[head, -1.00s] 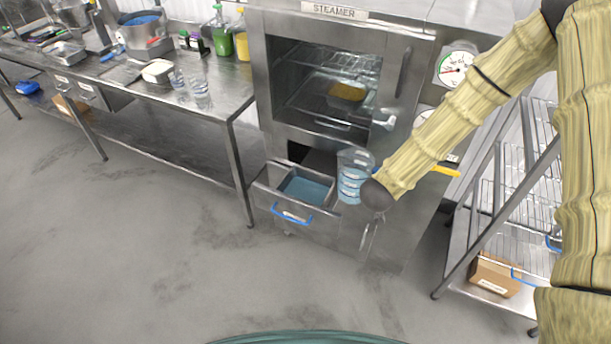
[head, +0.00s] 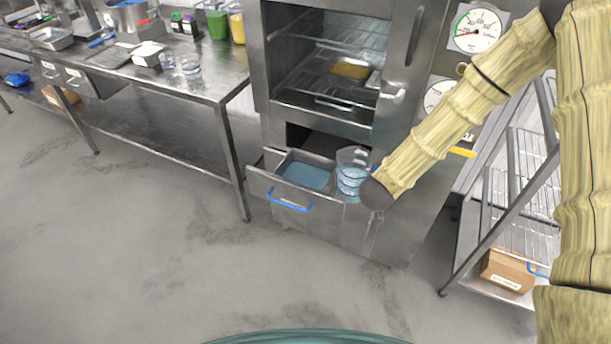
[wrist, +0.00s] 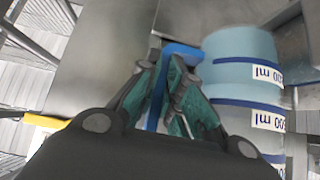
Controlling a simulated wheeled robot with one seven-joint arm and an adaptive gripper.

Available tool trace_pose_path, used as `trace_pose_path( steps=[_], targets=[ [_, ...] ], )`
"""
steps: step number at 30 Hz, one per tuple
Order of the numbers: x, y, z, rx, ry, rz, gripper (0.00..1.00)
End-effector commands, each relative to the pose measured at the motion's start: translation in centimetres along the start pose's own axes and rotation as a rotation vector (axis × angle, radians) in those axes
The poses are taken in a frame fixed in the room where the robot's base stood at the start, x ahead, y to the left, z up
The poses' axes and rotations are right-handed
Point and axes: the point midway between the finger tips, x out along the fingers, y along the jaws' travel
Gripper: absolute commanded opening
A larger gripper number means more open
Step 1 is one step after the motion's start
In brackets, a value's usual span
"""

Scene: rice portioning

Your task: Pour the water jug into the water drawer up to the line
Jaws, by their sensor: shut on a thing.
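The water jug (head: 353,172) is clear, with blue bands and bluish contents, and looks roughly upright at the right end of the open water drawer (head: 258,183). Blue water shows in the drawer's basin; I cannot make out the fill line. In the wrist view the jug (wrist: 243,75) has blue bands and white "ml" labels on the right. My gripper (wrist: 172,75) has its teal fingers shut on the jug's blue handle (wrist: 181,54). In the head view my arm's end hides the fingers.
The steamer (head: 330,130) stands open above the drawer, with a yellow item on its rack. A steel table (head: 215,95) with cups and containers is at the left. A wire rack (head: 515,210) stands at the right. Open floor lies in front.

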Motion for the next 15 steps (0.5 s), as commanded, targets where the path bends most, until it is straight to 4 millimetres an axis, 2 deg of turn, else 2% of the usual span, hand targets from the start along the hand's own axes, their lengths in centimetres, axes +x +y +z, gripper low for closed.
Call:
trace_pose_path(
  steps=[1,15],
  targets=[
    [0.9,0.0,0.8,0.001,0.001,-0.001,0.0],
    [4.5,0.1,4.5,0.001,0.002,-0.001,0.0]
  ],
)
